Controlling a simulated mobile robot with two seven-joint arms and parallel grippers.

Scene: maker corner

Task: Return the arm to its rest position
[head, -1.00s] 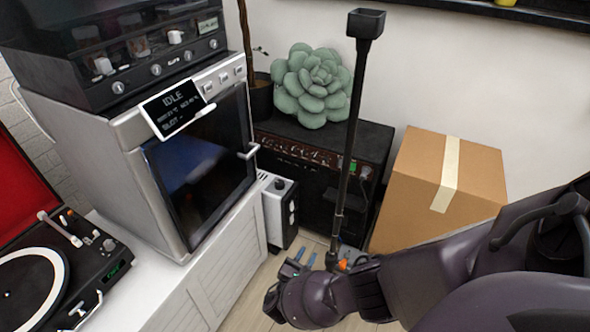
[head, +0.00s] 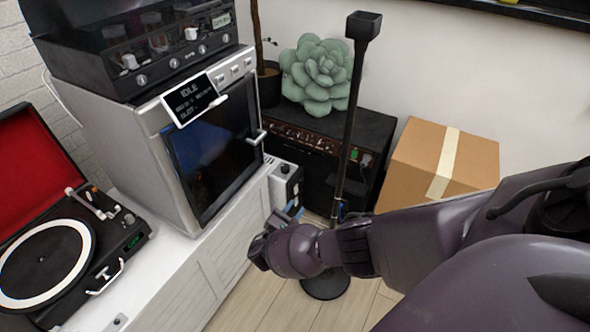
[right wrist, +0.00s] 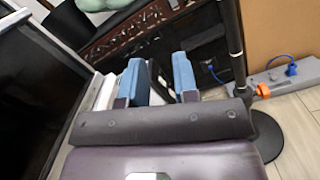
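My right arm (head: 420,240) comes in from the right in the head view and reaches across the lower middle. My left gripper is in neither view.
A black floor stand (head: 352,110) rises close behind my right forearm. A cardboard box (head: 415,165) and the amplifier (head: 375,135) are behind it. The oven-like machine (head: 150,160) and turntable (head: 105,245) sit on the white cabinet (head: 170,300). A power strip (right wrist: 280,80) lies on the floor.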

